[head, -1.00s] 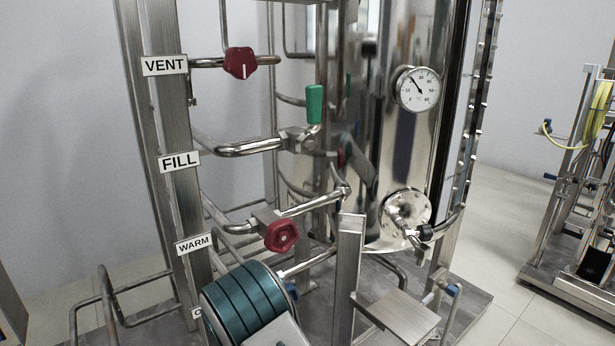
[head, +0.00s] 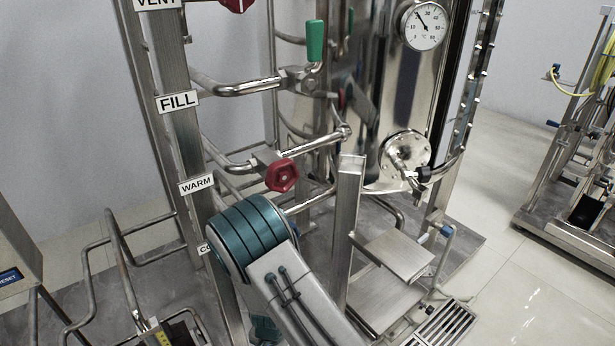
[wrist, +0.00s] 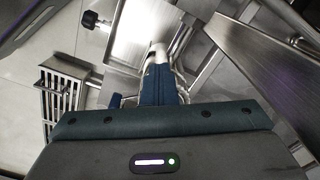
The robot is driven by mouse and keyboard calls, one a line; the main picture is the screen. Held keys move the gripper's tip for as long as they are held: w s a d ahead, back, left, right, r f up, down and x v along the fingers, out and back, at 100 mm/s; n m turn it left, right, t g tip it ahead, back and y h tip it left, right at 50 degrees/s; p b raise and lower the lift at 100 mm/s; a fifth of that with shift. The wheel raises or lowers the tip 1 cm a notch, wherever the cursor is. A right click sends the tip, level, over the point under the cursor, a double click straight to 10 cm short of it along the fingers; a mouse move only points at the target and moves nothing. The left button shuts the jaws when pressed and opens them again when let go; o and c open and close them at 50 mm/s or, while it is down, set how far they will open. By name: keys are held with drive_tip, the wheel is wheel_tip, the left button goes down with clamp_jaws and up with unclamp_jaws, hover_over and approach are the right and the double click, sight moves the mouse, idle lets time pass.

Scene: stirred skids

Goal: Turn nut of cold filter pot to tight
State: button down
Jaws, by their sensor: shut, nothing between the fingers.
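My gripper (wrist: 160,88) is at the middle of the wrist view, its dark teal fingers together with nothing held between them. A pale metal rod-like part (wrist: 158,52) shows just beyond the fingertips; I cannot tell whether they touch it. In the head view a label starting with "C" (head: 204,249) sits low on the left post, mostly hidden behind my arm. No filter pot or nut can be made out clearly in either view; my arm covers the area beside that label.
A steel post (head: 350,205) and a steel step plate (head: 395,255) stand right of my arm. A red handwheel (head: 282,175) is above it. A floor grate (head: 442,325) lies at lower right; it also shows in the wrist view (wrist: 62,95). Bent pipe rails (head: 125,240) are at left.

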drive_tip(key=shift+w+a+r+p, duration=0.1)
drive_tip(key=shift+w+a+p, duration=0.2)
drive_tip(key=shift+p, duration=0.1)
drive_tip(key=shift+s+a, duration=0.1)
drive_tip(key=shift+s, duration=0.05)
drive_tip(key=r+p, duration=0.1)
drive_tip(key=r, duration=0.1)
drive_tip(key=r+p, duration=0.4)
drive_tip(key=shift+s+a, duration=0.1)
drive_tip(key=shift+s, duration=0.2)
